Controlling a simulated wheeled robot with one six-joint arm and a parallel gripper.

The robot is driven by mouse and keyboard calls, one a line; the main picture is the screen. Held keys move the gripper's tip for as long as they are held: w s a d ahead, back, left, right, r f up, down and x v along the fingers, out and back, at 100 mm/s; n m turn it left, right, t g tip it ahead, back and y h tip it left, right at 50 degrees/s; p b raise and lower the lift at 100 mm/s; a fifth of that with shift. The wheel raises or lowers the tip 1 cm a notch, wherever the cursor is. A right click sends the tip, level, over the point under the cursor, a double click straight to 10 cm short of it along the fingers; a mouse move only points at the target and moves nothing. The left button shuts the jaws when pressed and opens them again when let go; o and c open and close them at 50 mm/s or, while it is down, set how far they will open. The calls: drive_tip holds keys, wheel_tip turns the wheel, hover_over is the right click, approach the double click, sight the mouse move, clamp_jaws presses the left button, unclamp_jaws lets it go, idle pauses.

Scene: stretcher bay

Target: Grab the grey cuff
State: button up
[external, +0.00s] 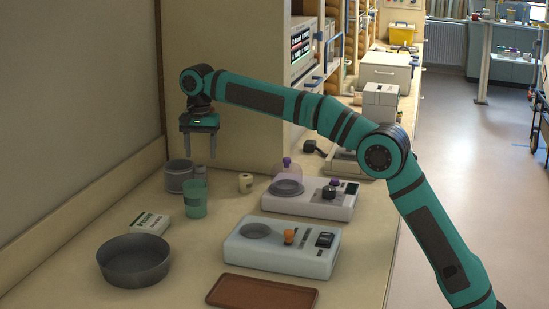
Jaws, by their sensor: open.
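A grey, round, short-walled cuff (179,176) stands on the counter near the back wall, close behind the green cup. Its lower right side is partly hidden by the cup. My gripper (200,155) points straight down above the counter, over the area of the cuff and the cup. Its two fingers are apart, with nothing between them.
A translucent green cup (195,200) stands right beside the cuff. A small cream roll (245,183), a white-green box (149,222), a dark grey bowl (134,262), two pale devices (279,262) (337,207) and a brown tray (262,293) occupy the counter. Bare counter shows between them.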

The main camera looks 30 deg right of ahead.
sight(200, 174)
drive_tip(key=shift+w+a+f, duration=0.15)
drive_tip(key=shift+a+f, duration=0.15)
drive_tip(key=shift+f, duration=3.9)
drive_tip(key=c, duration=1)
drive_tip(key=shift+c, duration=0.2)
